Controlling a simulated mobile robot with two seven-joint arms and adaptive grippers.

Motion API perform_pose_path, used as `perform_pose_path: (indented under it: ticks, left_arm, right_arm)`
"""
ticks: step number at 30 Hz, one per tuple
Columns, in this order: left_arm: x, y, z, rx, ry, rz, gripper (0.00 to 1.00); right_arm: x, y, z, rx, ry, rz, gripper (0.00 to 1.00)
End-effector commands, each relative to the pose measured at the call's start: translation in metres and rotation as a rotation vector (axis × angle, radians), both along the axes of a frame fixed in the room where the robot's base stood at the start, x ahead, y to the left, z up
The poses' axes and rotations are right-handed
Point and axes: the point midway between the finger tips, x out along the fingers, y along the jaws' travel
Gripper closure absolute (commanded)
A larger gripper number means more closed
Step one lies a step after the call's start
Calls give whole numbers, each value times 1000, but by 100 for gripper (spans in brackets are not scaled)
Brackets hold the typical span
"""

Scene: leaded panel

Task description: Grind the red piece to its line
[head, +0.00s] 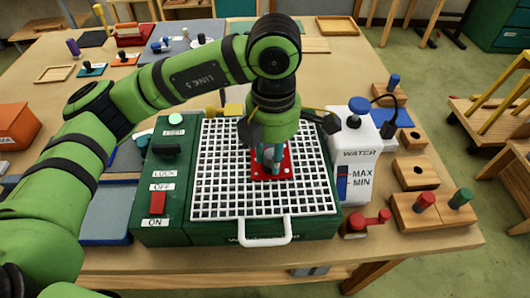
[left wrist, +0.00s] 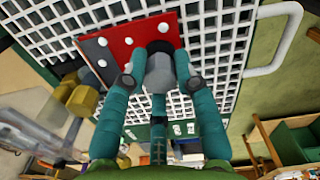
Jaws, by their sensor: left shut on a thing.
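The red piece (head: 258,165) lies flat on the white grid of the green grinder (head: 315,205), right of the grid's middle. In the left wrist view the red piece (left wrist: 120,42) has several white dots and a dark grey strip along its left side. A grey knob (left wrist: 160,73) stands on it. My left gripper (left wrist: 158,62) is shut on this knob, with a teal finger on each side. In the head view my left gripper (head: 268,152) comes down from above and hides part of the piece. My right gripper is not in view.
The grinder carries a red switch (head: 157,203) between OFF and ON labels, a dark latch (head: 166,151) and a white front handle (head: 264,232). A white water tank (head: 358,165) stands at its right. Wooden blocks (head: 416,173) lie further right. Trays and tools fill the table's back.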

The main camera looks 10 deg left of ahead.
Motion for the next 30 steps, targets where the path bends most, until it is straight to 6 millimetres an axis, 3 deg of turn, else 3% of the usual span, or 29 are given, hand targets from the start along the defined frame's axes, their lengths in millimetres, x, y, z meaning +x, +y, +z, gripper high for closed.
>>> perform_pose_path:
  ticks: [16,30]
  left_arm:
    - [3,-7,1,0,-4,2,99]
    - [-1,10,0,1,-4,4,99]
  right_arm:
    - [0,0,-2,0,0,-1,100]
    - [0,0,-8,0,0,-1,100]
